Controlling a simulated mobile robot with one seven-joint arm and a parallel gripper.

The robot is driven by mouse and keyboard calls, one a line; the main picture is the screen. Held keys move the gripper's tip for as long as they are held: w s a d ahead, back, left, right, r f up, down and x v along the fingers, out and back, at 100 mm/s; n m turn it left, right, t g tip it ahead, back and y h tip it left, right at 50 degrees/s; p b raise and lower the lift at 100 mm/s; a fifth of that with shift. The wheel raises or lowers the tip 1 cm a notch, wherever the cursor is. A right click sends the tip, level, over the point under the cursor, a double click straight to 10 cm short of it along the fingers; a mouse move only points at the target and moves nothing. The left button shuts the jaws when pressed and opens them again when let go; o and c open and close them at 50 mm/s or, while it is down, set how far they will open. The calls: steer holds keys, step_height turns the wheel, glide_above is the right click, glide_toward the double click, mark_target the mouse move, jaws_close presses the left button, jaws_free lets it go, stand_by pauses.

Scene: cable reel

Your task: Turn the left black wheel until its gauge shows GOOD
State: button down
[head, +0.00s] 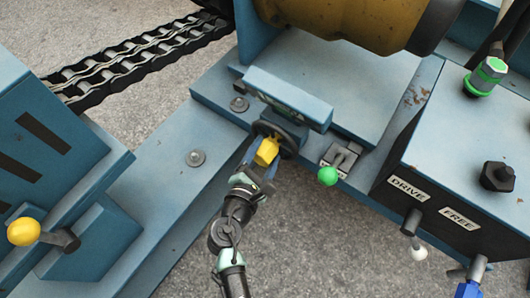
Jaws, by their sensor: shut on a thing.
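A black wheel (291,131) stands on the front of the blue frame, just below a blue box (297,93). A dark strip with a little green, possibly the gauge, shows on the box's front face; I cannot read any word on it. A yellow knob (267,150) sits at the front of the wheel. My gripper (259,167) reaches up from below, with its fingers on either side of the yellow knob and shut on it. The fingers and knob hide part of the wheel. I see no second black wheel.
A green-knobbed lever (328,175) sits close to the right of the wheel. Further right is a control box (459,150) with DRIVE and FREE labels and a white-knobbed lever (418,251). A yellow-knobbed lever (22,231) is at far left. Open asphalt lies below the wheel.

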stand_by(0.5)
steer(key=shift+c, duration=0.2)
jaws_free()
steer(key=p+v, duration=0.5)
steer(key=v, duration=0.8)
stand_by(0.8)
